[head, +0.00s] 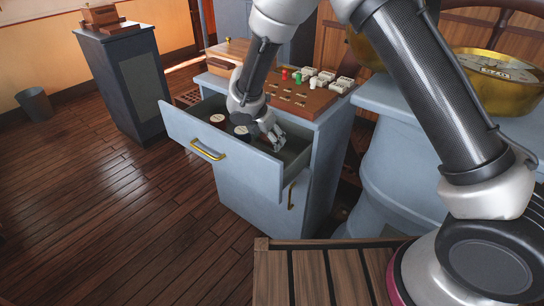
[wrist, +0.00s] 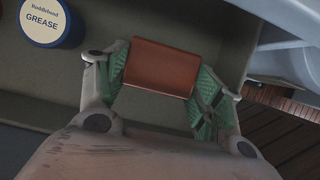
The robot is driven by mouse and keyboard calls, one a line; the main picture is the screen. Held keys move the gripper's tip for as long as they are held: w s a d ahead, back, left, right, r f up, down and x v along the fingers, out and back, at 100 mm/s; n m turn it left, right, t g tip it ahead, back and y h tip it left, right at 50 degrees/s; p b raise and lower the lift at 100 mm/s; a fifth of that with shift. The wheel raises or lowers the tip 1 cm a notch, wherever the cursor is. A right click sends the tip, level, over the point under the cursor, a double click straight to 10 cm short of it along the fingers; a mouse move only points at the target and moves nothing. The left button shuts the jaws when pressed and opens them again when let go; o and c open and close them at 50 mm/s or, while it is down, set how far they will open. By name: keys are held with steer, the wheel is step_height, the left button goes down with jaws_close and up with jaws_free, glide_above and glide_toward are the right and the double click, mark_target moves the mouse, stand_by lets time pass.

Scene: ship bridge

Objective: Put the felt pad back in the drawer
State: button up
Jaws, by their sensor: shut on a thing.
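The drawer (head: 236,172) of the blue-grey cabinet is pulled open in the head view, with a brass handle on its front. My gripper (head: 272,136) is inside or just over the drawer's right part. In the wrist view my gripper (wrist: 158,88) is shut on a reddish-brown block, which I take as the felt pad (wrist: 158,66), held between the green finger pads. The drawer floor (wrist: 100,75) shows beneath it; I cannot tell whether the pad touches it. In the head view the pad is hidden by my gripper.
A blue grease tin (wrist: 45,20) stands in the drawer, left of the pad. Lidded tins (head: 217,120) show in the drawer. A wooden board (head: 296,93) with coloured pieces is on the cabinet top. A brass instrument (head: 498,80) stands at right.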

mark_target(267, 148)
steer(key=shift+f, duration=3.1)
steer(key=shift+f, duration=0.15)
steer(key=o, duration=1)
steer(key=v, duration=1.2)
steer(key=shift+w, duration=0.1)
